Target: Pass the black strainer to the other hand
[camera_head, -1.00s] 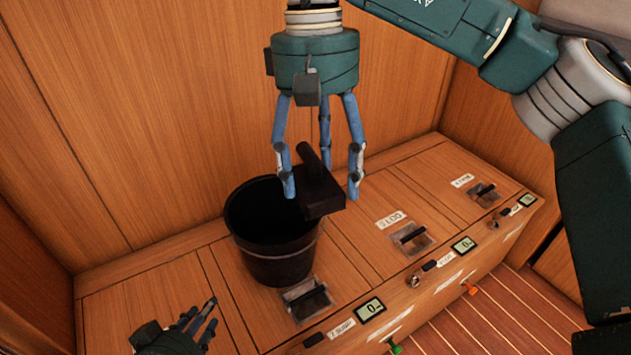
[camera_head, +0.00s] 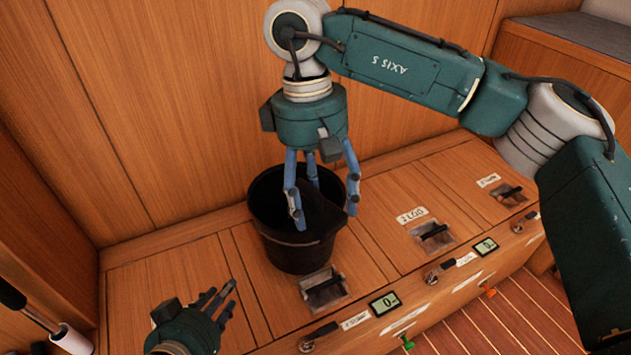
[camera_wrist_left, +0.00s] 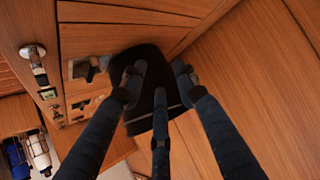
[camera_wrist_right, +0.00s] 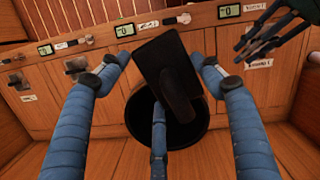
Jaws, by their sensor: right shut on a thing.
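The black strainer (camera_wrist_right: 150,65), a dark flat block with a stubby handle, is held by my right gripper (camera_wrist_right: 160,82) in the right wrist view. In the head view my right gripper (camera_head: 325,206) is over the black bucket (camera_head: 295,250); the strainer (camera_head: 321,216) is hard to separate from the dark bucket there. My left gripper (camera_head: 220,292) is open and empty, low at the left of the bucket and apart from the strainer. In the left wrist view its spread fingers (camera_wrist_left: 159,80) show against a dark shape, seemingly the bucket (camera_wrist_left: 150,60).
The bucket stands on a wooden locker top (camera_head: 165,285) with several recessed latches (camera_head: 323,290). Small displays (camera_head: 385,303) line its front edge. A wooden wall (camera_head: 160,120) rises behind. A white roller-like object (camera_head: 72,340) is at lower left.

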